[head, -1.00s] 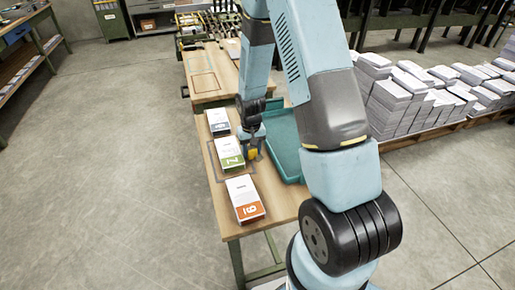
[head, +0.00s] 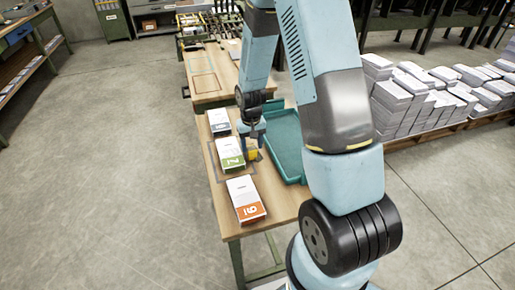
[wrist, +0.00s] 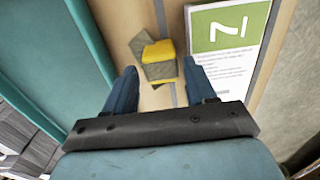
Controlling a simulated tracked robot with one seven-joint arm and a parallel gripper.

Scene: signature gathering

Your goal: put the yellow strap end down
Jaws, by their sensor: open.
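The yellow strap end (wrist: 158,50) lies on the wooden table, with a grey-brown part beside it, in the wrist view. In the head view the yellow strap end (head: 251,154) shows just below my gripper, next to the green-banded booklet stack. My gripper (wrist: 156,88) is open, with its two fingers apart on either side of the strap end's line and nothing held between them. In the head view my gripper (head: 251,138) is low over the table, partly hidden by my arm. I cannot tell the exact gap between the fingers and the strap.
The green-banded stack (head: 230,153) lies left of the strap, with a blue-banded stack (head: 219,122) behind and an orange-banded stack (head: 245,198) in front. A teal tray (head: 288,150) stands close on the right. Bare table (head: 275,203) shows at the front right.

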